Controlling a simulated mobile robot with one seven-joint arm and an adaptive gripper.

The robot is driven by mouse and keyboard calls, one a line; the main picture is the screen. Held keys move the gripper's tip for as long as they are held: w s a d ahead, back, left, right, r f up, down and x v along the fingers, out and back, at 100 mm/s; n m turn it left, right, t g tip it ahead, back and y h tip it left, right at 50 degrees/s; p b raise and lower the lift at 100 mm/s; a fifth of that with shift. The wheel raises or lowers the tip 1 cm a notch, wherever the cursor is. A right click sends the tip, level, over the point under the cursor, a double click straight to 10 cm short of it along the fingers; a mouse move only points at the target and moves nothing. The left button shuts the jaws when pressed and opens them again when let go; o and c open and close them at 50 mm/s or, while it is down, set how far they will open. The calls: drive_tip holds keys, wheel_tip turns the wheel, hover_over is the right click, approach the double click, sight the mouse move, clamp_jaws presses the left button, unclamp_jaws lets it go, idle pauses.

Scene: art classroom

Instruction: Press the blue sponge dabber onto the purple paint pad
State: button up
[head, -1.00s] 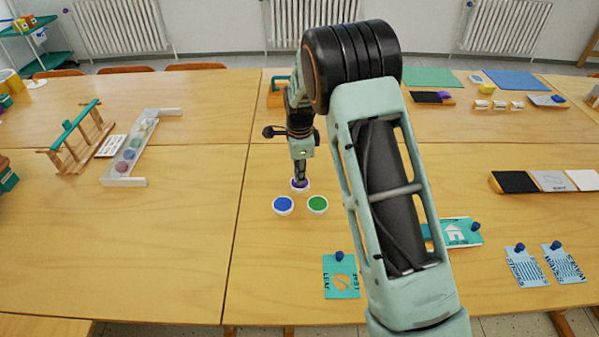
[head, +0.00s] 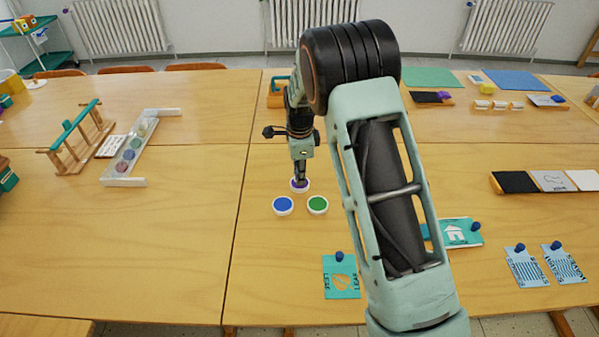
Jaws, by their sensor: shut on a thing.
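The purple paint pad (head: 306,187), a round pad with a white rim, lies on the table behind the blue and green pads. My gripper (head: 300,174) points straight down directly over it, its tips at the pad. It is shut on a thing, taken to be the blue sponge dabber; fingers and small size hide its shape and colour. I cannot tell whether the dabber touches the pad or hovers just above.
A blue pad (head: 283,205) and a green pad (head: 318,204) sit just in front. Stencil cards (head: 341,285) with dark blue knobs lie nearer and right. A white-railed rack (head: 125,170) and a wooden frame (head: 75,140) stand left. The front-left tabletop is clear.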

drive_tip(key=shift+r+p, duration=1.95)
drive_tip(key=shift+r, duration=1.55)
